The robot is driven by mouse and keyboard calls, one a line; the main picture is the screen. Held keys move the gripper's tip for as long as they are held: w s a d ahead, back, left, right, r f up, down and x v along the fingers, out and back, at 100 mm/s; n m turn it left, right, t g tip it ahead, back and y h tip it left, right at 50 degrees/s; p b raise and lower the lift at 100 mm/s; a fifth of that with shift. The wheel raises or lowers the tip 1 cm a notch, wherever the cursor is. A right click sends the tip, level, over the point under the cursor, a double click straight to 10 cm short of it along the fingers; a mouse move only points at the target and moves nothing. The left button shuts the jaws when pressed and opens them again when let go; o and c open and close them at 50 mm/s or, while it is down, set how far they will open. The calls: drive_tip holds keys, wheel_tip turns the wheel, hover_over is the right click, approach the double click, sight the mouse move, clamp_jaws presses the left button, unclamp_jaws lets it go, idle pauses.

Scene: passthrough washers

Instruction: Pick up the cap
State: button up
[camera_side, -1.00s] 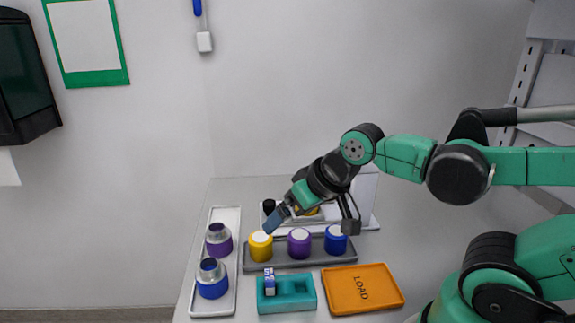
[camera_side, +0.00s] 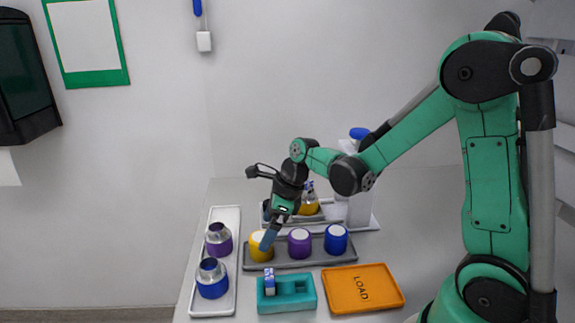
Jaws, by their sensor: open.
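Three caps with pale tops stand in a row on a dark grey tray (camera_side: 318,262): a yellow cap (camera_side: 257,252), a purple cap (camera_side: 299,245) and a blue cap (camera_side: 336,240). My gripper (camera_side: 267,242) points steeply down at the yellow cap, its blue-grey fingers overlapping the cap's right side in the picture. The fingers are open, though their gap is hard to see from here. I cannot tell whether they touch the cap. The purple and blue caps are clear of the gripper.
A white tray (camera_side: 228,270) at left holds a purple-banded part (camera_side: 219,240) and a blue-banded part (camera_side: 212,280). In front are a teal holder (camera_side: 300,303) with a small upright piece and an orange LOAD tray (camera_side: 385,285). Another white tray (camera_side: 370,222) stands behind the caps.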

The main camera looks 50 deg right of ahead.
sight(261, 237)
drive_tip(key=shift+x, duration=2.1)
drive_tip(key=c, duration=1.3)
